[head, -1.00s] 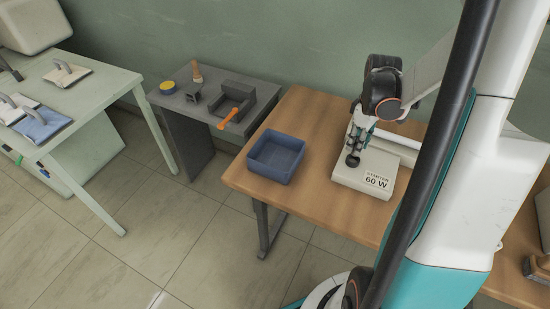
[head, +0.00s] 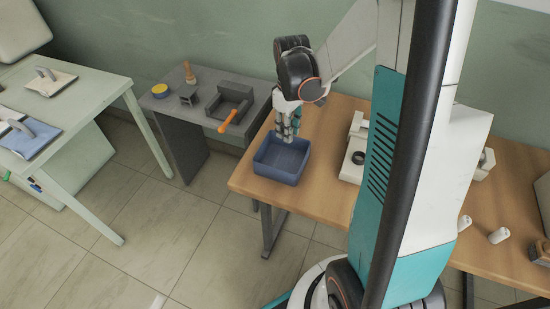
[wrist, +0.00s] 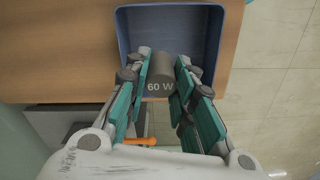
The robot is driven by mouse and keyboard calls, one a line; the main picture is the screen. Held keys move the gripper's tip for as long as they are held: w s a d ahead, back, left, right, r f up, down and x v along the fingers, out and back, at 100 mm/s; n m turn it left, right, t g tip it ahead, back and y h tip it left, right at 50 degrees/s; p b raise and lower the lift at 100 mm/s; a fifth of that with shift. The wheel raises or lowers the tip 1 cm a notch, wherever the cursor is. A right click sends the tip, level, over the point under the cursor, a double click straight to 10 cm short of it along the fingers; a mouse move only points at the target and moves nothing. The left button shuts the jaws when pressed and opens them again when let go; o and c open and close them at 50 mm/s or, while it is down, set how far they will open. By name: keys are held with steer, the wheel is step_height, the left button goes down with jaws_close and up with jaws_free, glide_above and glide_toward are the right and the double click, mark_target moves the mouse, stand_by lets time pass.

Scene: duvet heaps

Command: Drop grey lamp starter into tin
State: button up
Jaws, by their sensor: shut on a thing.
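The grey lamp starter (wrist: 161,70) is a short grey cylinder marked "60 W". In the wrist view my gripper (wrist: 162,85) is shut on it, with a finger on each side. The tin (head: 275,171) is a blue, square, open-topped box near the left edge of the wooden table. In the head view my gripper (head: 288,136) points down over the tin, its fingertips at about the opening. The tin also shows in the wrist view (wrist: 121,38), with the starter in front of its opening. In the head view the starter cannot be made out among the fingers.
A pale starter holder (head: 352,160) with a dark round hole stands to the right, partly behind my column. A grey side table (head: 168,107) with an orange-handled tool (head: 228,119) stands left. Wood between tin and holder is clear.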

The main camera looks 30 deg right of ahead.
steer(key=shift+f+b, duration=2.05)
steer(key=shift+f, duration=0.95)
steer(key=o, duration=1.1)
steer(key=shift+r, duration=0.15)
step_height(320, 180, up, 12)
steer(key=shift+f, duration=0.1)
